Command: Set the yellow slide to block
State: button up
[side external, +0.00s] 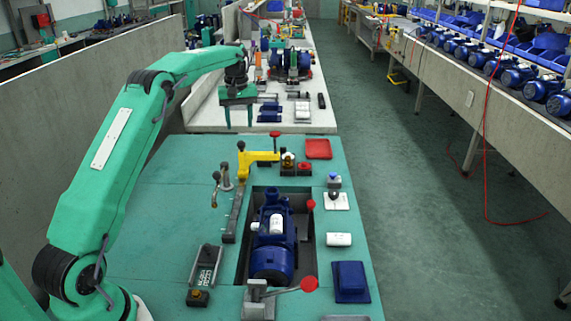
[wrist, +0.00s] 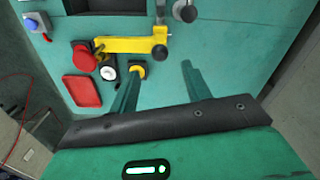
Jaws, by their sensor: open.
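The yellow slide (side external: 258,157) is a long yellow bar at the far end of the green bench in the side view. A dark ball knob stands up at its left end. In the wrist view the yellow slide (wrist: 128,44) lies across the upper middle, with the dark knob at its right end. My gripper (side external: 238,121) is open and empty, above and beyond the slide. In the wrist view my gripper (wrist: 160,71) has its two green fingers apart, with bare bench between them and the slide out of their reach.
A blue pump (side external: 272,240) sits in a recess nearer the camera. A metal lever (side external: 217,178) stands to the left.

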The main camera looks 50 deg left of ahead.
aim_at(241, 141)
jog(key=shift+f, duration=0.15)
jog(key=shift+f, duration=3.75)
grip_shut()
